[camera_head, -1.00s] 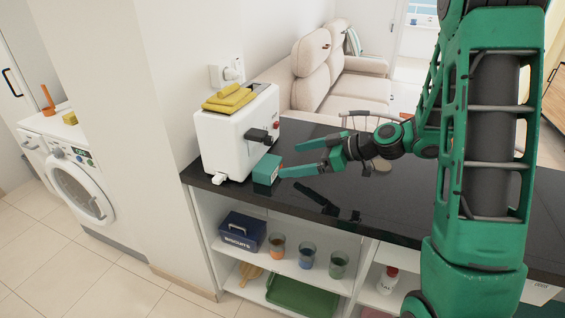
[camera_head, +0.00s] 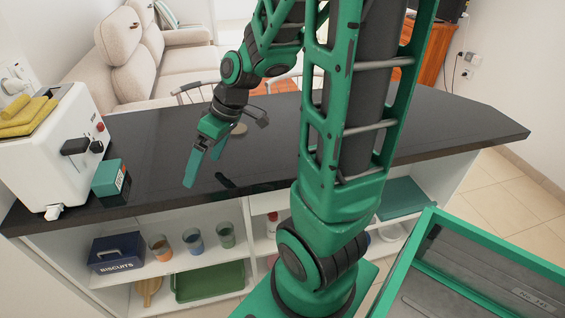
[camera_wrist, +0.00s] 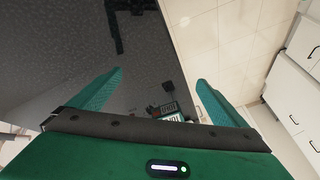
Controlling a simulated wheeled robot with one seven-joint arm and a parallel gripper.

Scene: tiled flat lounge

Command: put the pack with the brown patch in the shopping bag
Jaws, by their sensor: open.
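I see no shopping bag.
Shelves below hold a biscuits tin (camera_head: 117,252), several glasses and a green tray (camera_head: 208,282). A green-rimmed crate (camera_head: 490,243) is at lower right. The counter (camera_head: 430,140) is clear to the right.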

